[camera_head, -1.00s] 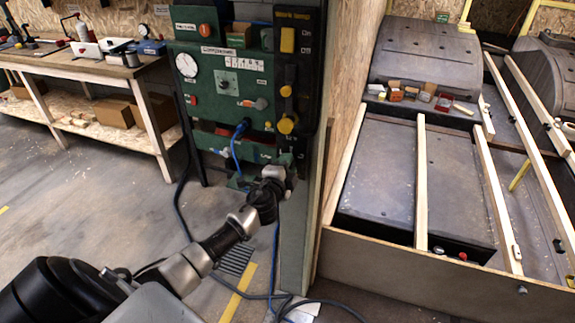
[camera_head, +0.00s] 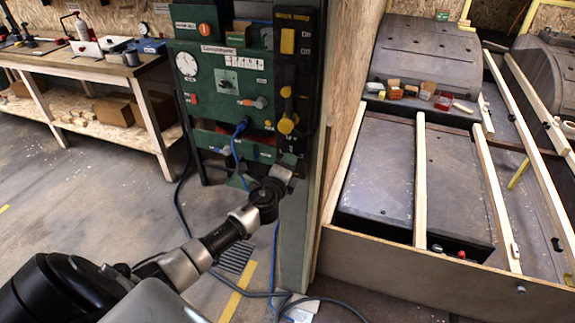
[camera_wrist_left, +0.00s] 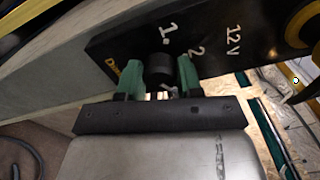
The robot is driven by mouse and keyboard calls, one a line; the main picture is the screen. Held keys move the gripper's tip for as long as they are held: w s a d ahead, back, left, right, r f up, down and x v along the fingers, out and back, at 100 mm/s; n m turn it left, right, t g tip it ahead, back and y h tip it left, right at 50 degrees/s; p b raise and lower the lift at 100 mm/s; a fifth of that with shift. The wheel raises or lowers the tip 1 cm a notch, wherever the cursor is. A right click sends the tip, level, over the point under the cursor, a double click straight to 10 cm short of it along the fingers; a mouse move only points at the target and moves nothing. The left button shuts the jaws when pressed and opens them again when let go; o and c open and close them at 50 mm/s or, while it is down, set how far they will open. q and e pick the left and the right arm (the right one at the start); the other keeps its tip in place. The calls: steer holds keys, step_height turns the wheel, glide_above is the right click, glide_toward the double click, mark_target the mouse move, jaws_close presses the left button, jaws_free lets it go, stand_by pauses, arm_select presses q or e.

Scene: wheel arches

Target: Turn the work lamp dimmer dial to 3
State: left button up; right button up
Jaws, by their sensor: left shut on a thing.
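In the left wrist view the dimmer dial (camera_wrist_left: 160,69) is a small black knob on a black panel (camera_wrist_left: 110,45). My left gripper (camera_wrist_left: 158,80) has its green fingertips on either side of the knob and is shut on it. White marks "1" and "2" show beside the knob, with "12 V" further right and part of a yellow label at left. I cannot tell which mark the dial points to. In the head view my left gripper (camera_head: 288,166) is at the bottom of the black work lamp panel (camera_head: 303,65) and hides the dial. My right gripper is not in view.
Above the gripper are a yellow knob (camera_head: 288,123) and a yellow switch (camera_head: 287,41). The green compressor panel (camera_head: 222,85) with a blue hose adjoins at left. A wooden wall edge (camera_head: 345,110) stands close at right. Cables lie on the floor below.

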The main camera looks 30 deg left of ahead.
arm_select(q)
steer(key=o, duration=0.9)
steer(key=v, duration=1.1)
steer(key=shift+r+b, duration=0.1)
steer(key=shift+b, duration=0.3)
